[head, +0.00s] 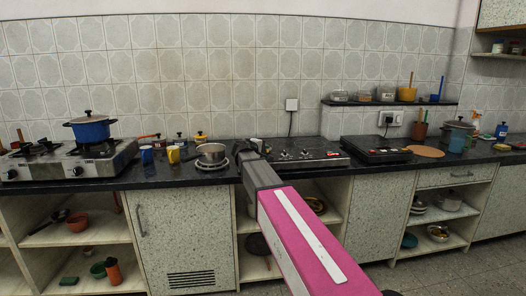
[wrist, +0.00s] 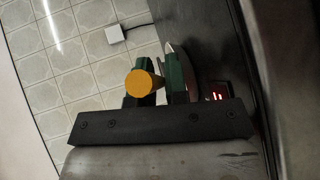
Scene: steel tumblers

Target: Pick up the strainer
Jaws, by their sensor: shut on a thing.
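My gripper (head: 243,149) is above the counter, just right of a steel pan, at the far end of my pink arm. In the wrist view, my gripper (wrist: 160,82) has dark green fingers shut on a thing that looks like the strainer. A round orange-yellow end (wrist: 139,83), perhaps of its handle, shows by the left finger. A thin curved metallic edge (wrist: 181,60) shows beside the right finger. The fingers hide most of the held thing, and I cannot make out its mesh. In the head view my arm and gripper cover it.
A steel pan (head: 211,153) sits on a small burner left of my gripper. A yellow mug (head: 173,155) and a blue mug (head: 146,154) stand further left. A black cooktop (head: 306,153) lies to the right. A wall shelf (head: 390,102) holds jars at the back right.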

